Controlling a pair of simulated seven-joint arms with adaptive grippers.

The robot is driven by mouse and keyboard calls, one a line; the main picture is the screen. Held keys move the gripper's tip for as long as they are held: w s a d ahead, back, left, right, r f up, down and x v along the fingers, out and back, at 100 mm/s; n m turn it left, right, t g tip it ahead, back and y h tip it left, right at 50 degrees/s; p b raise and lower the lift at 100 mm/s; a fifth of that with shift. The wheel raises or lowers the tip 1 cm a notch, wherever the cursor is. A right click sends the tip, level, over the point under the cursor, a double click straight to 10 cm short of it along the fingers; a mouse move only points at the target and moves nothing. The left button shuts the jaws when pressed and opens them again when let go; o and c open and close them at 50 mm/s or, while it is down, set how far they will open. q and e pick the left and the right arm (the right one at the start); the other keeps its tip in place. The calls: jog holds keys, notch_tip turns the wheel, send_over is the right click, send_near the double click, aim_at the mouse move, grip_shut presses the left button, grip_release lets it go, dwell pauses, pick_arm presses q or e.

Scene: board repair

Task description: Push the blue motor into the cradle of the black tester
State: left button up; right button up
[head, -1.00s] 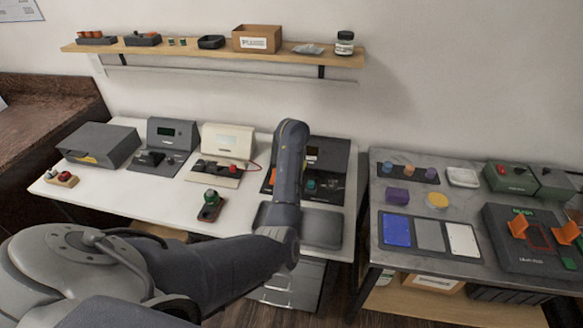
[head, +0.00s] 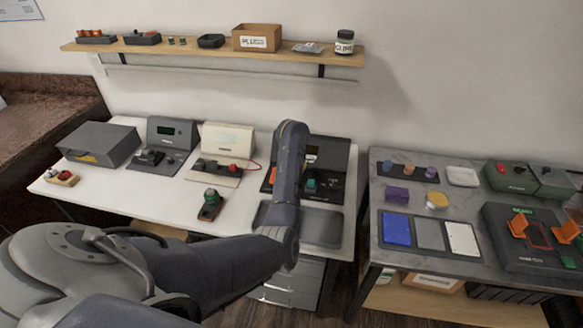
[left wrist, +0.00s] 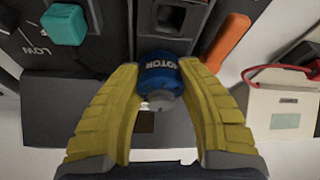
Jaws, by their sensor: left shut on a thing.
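The blue motor (left wrist: 158,74), lettered MOTOR, is between the two yellow fingers of my left gripper (left wrist: 160,68) in the left wrist view. The gripper is shut on it. The motor is at the black tester (left wrist: 105,50), by a dark grey slot-like part that looks like the cradle (left wrist: 168,18). I cannot tell how deep it sits. In the head view the black tester (head: 330,155) stands at the right end of the white table, partly behind my left arm. The arm hides the motor and gripper there. My right gripper is not in view.
The tester has a teal knob (left wrist: 65,24) and an orange lever (left wrist: 228,40) on either side of the motor. A cream tester (head: 222,150) stands beside it. A grey pad (head: 320,228) lies in front. A small device with a green knob (head: 211,200) lies on the white table (head: 140,205).

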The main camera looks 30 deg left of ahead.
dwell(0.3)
pick_arm(q)
jog(key=o, duration=1.6)
jog(key=shift+f, duration=0.15)
jog(key=shift+r, duration=1.6)
jog(key=shift+r, duration=2.95)
